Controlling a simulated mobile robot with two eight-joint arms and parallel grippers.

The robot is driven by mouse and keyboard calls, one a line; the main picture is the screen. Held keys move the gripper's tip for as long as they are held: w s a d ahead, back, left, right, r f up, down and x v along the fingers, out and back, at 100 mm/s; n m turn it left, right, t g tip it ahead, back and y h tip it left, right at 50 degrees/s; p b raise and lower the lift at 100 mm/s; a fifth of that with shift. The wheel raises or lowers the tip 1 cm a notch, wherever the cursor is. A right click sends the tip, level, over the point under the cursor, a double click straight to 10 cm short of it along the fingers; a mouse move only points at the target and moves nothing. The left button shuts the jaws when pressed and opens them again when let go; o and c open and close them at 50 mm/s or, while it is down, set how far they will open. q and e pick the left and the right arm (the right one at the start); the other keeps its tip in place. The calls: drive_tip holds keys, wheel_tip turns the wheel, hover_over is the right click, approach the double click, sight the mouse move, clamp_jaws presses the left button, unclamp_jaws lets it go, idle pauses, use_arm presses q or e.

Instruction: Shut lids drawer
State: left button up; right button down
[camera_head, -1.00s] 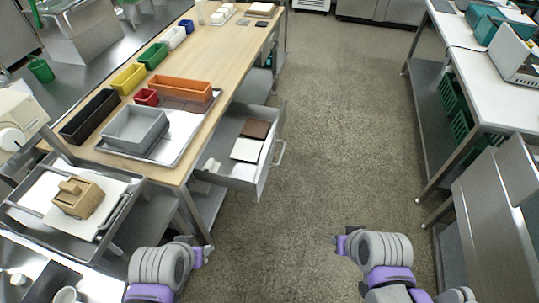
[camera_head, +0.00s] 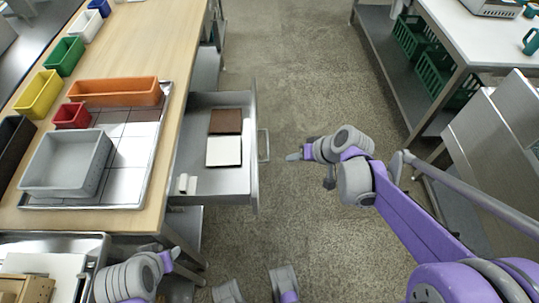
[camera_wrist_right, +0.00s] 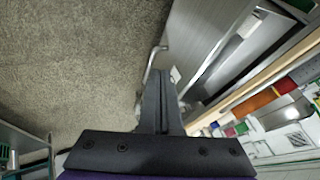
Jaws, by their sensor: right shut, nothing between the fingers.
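The grey metal lids drawer (camera_head: 185,145) is pulled out from under the wooden table. It holds a brown square piece (camera_head: 225,121), a white square piece (camera_head: 224,151) and a small white object (camera_head: 187,184). Its bar handle (camera_head: 264,145) is on the front panel. My right gripper (camera_head: 291,156) is shut and empty, just right of the handle and apart from it in the head view. In the right wrist view the handle (camera_wrist_right: 151,62) shows beside the shut fingers (camera_wrist_right: 158,74). My left gripper (camera_head: 172,256) is at the lower left, away from the drawer; its jaws are unclear.
The wooden table (camera_head: 177,75) carries a metal tray with a grey bin (camera_head: 66,165), a red bin (camera_head: 71,115) and an orange bin (camera_head: 113,92). A steel cart (camera_head: 60,243) stands at the lower left. Open floor (camera_head: 300,60) lies right of the drawer, before another bench.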

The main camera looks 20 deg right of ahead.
drive_tip(key=b, duration=0.3)
approach(265, 162)
wheel_tip(265, 162, down, 2)
drive_tip(key=a, duration=0.1)
drive_tip(key=shift+w+a+r, duration=0.1)
drive_tip(key=shift+w+a, duration=0.2)
drive_tip(key=shift+a, duration=0.55)
drive_tip(key=shift+w+a+r, duration=0.15)
drive_tip(key=shift+w+a, duration=0.15)
drive_tip(key=shift+a, duration=0.55)
drive_tip(key=w+a, duration=0.2)
drive_tip(key=a, duration=0.6)
drive_tip(key=w+a, duration=0.2)
drive_tip(key=a, duration=0.6)
drive_tip(key=w+a, duration=0.3)
drive_tip(key=a, duration=0.6)
drive_tip(key=shift+w+a, duration=0.1)
drive_tip(key=shift+a, duration=0.2)
drive_tip(key=shift+r, duration=0.1)
